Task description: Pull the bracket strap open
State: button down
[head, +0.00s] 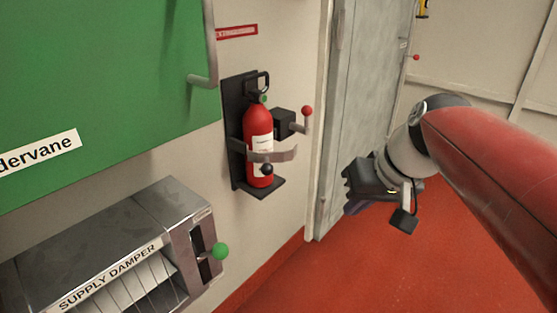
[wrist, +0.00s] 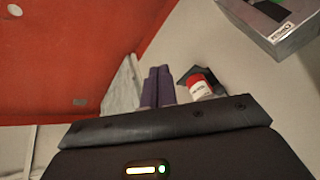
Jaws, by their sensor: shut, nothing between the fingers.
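A red fire extinguisher (head: 259,128) stands upright in a black wall bracket (head: 236,120). A grey bracket strap (head: 284,154) runs across its front, with a dark round knob (head: 267,169) just below the band. The strap's right end stands out beyond the bottle. My gripper (head: 353,208) is to the right of the bracket, apart from the strap, in front of the grey door. In the wrist view its two purple fingers (wrist: 157,87) are together and empty. The extinguisher (wrist: 201,86) shows small just right of them; the strap cannot be made out there.
A red-knobbed lever (head: 306,111) on a black box sticks out right of the extinguisher. A metal supply damper box (head: 140,225) with a green-knobbed lever (head: 220,251) is at lower left. A green panel (head: 100,75) hangs above it. The red floor (head: 330,275) is clear.

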jog(key=w+a+r+n+g+y, duration=0.1)
jog(key=w+r+n+y, duration=0.15)
jog(key=w, duration=0.45)
jog(key=w+a+r+n+y, duration=0.1)
jog(key=w+a+r, duration=0.15)
jog(key=w, duration=0.45)
jog(key=a+f, duration=0.6)
jog(key=a, duration=0.2)
jog(key=shift+w+a+f, duration=0.35)
jog(key=shift+w, duration=0.05)
jog(key=shift+s+m, duration=0.1)
jog(key=shift+m, duration=0.15)
jog(key=s+a+m+t+b, duration=0.2)
jog(key=s+a+m, duration=0.1)
jog(key=a, duration=0.7)
jog(key=shift+s+a+h, duration=0.2)
jog(key=shift+s+h, duration=0.15)
jog(key=shift+s, duration=0.3)
